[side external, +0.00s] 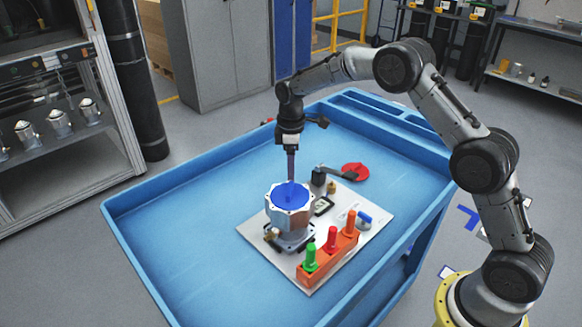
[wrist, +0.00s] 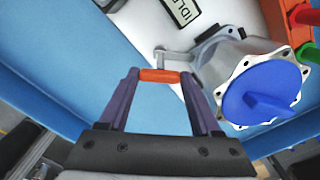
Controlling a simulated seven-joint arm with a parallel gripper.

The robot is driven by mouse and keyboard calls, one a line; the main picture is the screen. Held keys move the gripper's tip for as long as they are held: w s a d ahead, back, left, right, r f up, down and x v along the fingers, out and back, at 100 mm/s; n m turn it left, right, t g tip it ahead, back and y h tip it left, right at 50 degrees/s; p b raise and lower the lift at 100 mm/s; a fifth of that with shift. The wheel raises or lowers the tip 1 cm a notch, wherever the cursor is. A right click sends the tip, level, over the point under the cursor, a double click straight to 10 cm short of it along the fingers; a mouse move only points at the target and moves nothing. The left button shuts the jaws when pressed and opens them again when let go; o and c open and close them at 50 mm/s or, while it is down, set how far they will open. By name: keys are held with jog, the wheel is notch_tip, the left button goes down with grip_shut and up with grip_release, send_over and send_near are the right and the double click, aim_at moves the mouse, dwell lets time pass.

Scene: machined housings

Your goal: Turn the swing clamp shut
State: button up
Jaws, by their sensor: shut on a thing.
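In the wrist view, my gripper (wrist: 160,76) has its two purple fingers closed on the ends of an orange handle (wrist: 159,75). A grey lever (wrist: 176,54) runs from beside the handle toward the housing and looks like the swing clamp's arm. The metal housing (wrist: 235,70) with a blue finned cap (wrist: 262,93) is to the right. In the side view, my gripper (side external: 291,180) points down just behind the housing (side external: 290,215) and its blue cap (side external: 290,196). The housing hides the fingertips and the handle there.
A pale plate (side external: 345,250) on the blue-walled table (side external: 170,215) carries the housing, an orange block (side external: 325,262) with green, red and orange pegs, a small display (side external: 323,206) and a black-handled fixture (side external: 320,176). A red disc (side external: 355,171) lies behind. The left of the table is clear.

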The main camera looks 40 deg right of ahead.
jog(key=shift+r, duration=0.1)
jog(key=o, duration=1.4)
notch_tip(320, 180, up, 14)
jog(key=shift+f, duration=0.15)
